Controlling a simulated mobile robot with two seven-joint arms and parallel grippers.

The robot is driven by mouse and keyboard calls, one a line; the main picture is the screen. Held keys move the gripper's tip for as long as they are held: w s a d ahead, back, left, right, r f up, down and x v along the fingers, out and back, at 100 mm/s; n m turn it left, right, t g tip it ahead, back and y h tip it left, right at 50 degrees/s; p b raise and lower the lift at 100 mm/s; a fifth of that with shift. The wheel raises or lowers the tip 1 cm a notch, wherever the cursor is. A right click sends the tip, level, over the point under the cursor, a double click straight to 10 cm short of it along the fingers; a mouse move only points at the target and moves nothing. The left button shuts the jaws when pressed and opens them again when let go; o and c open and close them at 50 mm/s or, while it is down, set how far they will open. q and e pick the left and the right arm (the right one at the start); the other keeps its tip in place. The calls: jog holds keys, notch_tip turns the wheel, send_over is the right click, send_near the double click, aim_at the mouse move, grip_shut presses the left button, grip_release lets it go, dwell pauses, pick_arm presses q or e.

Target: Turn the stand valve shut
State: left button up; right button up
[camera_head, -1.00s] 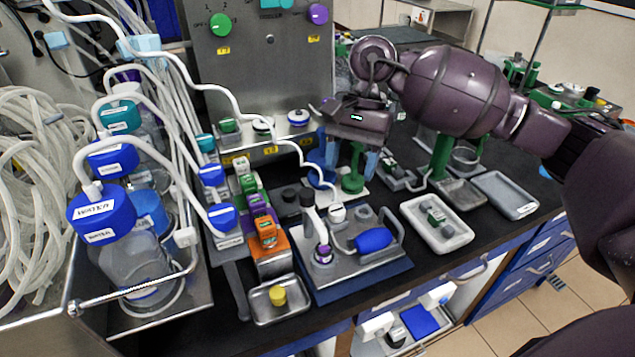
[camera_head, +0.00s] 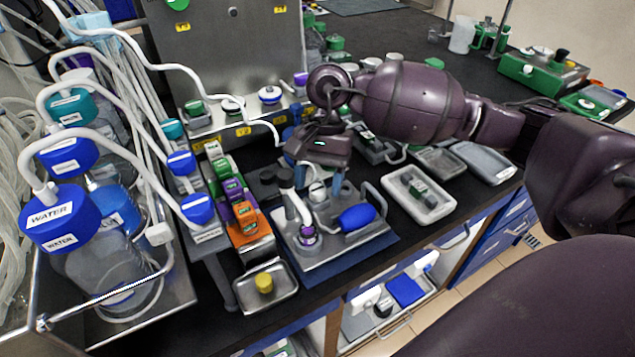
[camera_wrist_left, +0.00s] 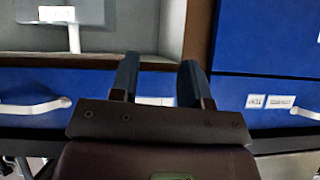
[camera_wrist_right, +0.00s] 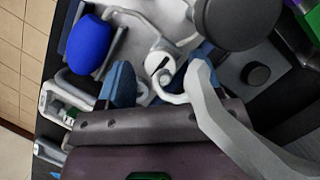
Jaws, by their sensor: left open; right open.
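A small metal stand (camera_head: 345,248) sits on a blue mat near the bench's front edge. It carries a blue bulb (camera_head: 357,217), a purple-ringed fitting (camera_head: 307,235) and a white round valve (camera_head: 318,192). My right gripper (camera_head: 318,178) points down over the valve, fingers apart. In the right wrist view the valve (camera_wrist_right: 158,64) shows between the blue fingertips (camera_wrist_right: 162,68); whether they touch it I cannot tell. A white tube crosses in front of one finger there. My left gripper (camera_wrist_left: 159,68) is open and empty, facing blue drawer fronts, away from the stand.
A tray with a yellow-topped piece (camera_head: 264,283) stands left of the stand, beside an orange block (camera_head: 247,229). A pale tray (camera_head: 420,196) lies right of it. Blue-capped water bottles (camera_head: 60,222) and hoses crowd the left. A steel panel (camera_head: 225,45) stands behind.

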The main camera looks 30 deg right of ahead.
pick_arm(q)
jog(key=shift+w+d+r, duration=0.1)
jog(key=shift+w+r, duration=0.05)
jog(key=shift+w, duration=0.1)
pick_arm(e)
jog(key=shift+s+a+f, duration=0.1)
jog(key=shift+a+f, duration=0.05)
jog(key=shift+f, duration=0.25)
jog(key=c, duration=0.9)
pick_arm(q)
jog(key=shift+s+f, duration=0.4)
jog(key=shift+s, duration=0.1)
pick_arm(e)
jog(key=shift+c, duration=0.2)
